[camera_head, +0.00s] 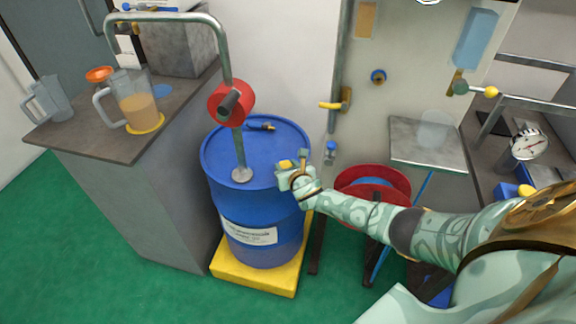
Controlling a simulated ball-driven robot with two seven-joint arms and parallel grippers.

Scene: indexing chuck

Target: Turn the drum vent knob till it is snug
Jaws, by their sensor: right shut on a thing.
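The blue drum (222,171) stands upright with a pump pipe rising from its lid. My right gripper (286,167) reaches in from the right to the right edge of the lid. It is shut on the drum vent knob (285,163), a small yellow piece showing at the fingers. The fingers hide most of the knob and its base, so its seating cannot be seen. My left gripper is not in view.
The pump's red wheel (223,103) and pipe rise left of my gripper. A dark fitting (261,126) lies on the lid. A yellow pallet (250,277) is under the drum. A red reel (389,178) stands close behind my right forearm.

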